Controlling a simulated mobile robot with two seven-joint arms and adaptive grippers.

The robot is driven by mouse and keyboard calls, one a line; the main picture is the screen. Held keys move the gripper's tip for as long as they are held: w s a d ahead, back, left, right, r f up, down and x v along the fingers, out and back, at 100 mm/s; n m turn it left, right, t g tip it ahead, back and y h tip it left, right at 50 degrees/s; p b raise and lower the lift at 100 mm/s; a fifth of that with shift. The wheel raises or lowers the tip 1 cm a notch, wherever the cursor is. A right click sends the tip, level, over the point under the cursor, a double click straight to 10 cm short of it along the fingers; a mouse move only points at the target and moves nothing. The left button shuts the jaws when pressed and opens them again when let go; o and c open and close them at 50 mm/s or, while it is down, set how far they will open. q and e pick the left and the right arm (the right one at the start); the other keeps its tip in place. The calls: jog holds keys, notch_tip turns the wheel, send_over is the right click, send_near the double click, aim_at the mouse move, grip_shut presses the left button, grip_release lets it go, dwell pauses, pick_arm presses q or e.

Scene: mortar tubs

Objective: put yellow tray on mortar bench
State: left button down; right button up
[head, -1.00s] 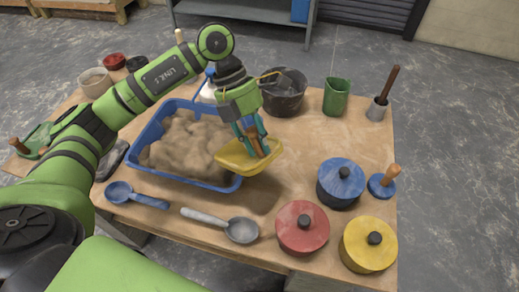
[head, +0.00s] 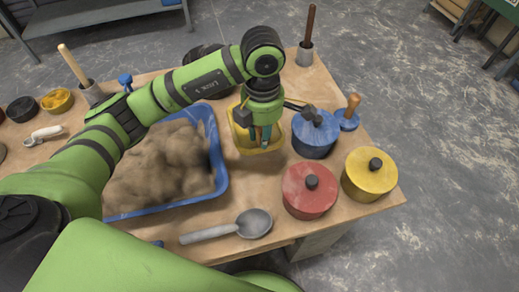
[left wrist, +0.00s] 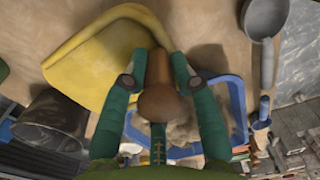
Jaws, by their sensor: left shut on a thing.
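The yellow tray (head: 242,138) is a shallow, curved piece with a brown handle. It is between the blue tub and the blue pot, over the wooden mortar bench (head: 255,185). I cannot tell whether it touches the bench top. My left gripper (head: 262,138) comes down over the tray. In the left wrist view its fingers (left wrist: 156,68) are shut on the brown handle (left wrist: 158,85), and the yellow tray (left wrist: 95,60) extends to the upper left. The gripper hides part of the tray in the head view. My right gripper is not in view.
The blue tub (head: 222,165) of sand stands left of the tray. The blue pot (head: 316,135) is close on its right, with red (head: 309,192) and yellow (head: 369,175) pots in front. A grey scoop (head: 253,223) lies near the front edge, with bare bench behind it.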

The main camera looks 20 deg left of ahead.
pick_arm(q)
jog(key=f, duration=0.2)
jog(key=f+p, duration=0.1)
jog(key=f, duration=0.2)
jog(key=shift+w+d+f, duration=0.1)
jog(key=shift+d+f, duration=0.1)
jog(key=shift+f, duration=0.05)
notch_tip(320, 180, down, 4)
jog(key=shift+r+p, duration=0.2)
jog(key=shift+p, duration=0.4)
jog(key=shift+f, duration=0.3)
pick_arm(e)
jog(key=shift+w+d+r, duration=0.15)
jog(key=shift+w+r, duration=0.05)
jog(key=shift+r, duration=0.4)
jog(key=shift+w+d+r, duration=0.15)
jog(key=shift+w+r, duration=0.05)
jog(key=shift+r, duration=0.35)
pick_arm(q)
jog(key=shift+f, duration=0.1)
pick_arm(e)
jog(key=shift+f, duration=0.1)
